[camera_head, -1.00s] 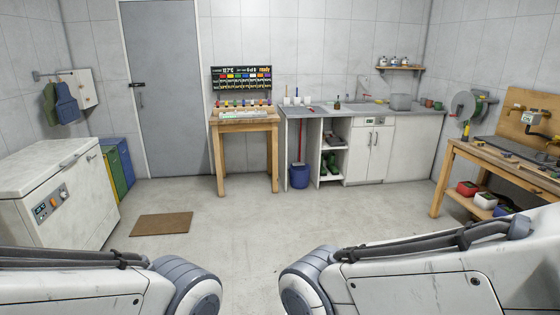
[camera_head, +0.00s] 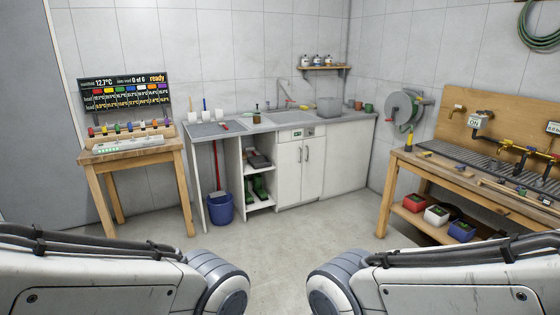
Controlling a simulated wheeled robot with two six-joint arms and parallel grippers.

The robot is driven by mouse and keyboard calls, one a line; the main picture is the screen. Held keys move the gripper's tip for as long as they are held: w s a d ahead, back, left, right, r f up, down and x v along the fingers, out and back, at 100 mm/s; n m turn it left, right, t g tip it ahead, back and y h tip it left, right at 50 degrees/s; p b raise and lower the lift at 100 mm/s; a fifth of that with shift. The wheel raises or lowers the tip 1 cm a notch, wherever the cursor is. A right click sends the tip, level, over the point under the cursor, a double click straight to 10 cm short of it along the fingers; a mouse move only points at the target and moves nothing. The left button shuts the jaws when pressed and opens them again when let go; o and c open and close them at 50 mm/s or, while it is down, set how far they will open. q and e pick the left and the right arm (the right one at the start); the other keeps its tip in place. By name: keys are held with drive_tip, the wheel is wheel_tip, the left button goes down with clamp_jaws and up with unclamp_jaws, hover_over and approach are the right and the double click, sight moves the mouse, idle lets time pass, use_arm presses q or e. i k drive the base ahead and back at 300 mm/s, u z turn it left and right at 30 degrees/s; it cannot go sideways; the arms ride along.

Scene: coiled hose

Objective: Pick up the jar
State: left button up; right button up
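Three small white jars with dark lids stand in a row on a wooden wall shelf (camera_head: 325,68) above the counter: a left jar (camera_head: 305,61), a middle jar (camera_head: 317,61) and a right jar (camera_head: 328,60). They are too small to tell apart. They are across the room, well beyond my arms. Only the upper links of my two arms show at the bottom of the head view. Both grippers are out of the frame.
A grey counter (camera_head: 235,126) with a sink runs along the back wall. A workbench (camera_head: 450,177) with coloured bins beneath is at right. The floor (camera_head: 275,250) between is clear.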

sight(257, 120)
drive_tip(key=z, duration=0.15)
drive_tip(key=i, duration=2.3)
drive_tip(key=u, duration=0.2)
drive_tip(key=i, duration=2.15)
drive_tip(key=u, duration=0.5)
drive_tip(key=i, duration=1.4)
drive_tip(key=u, duration=0.25)
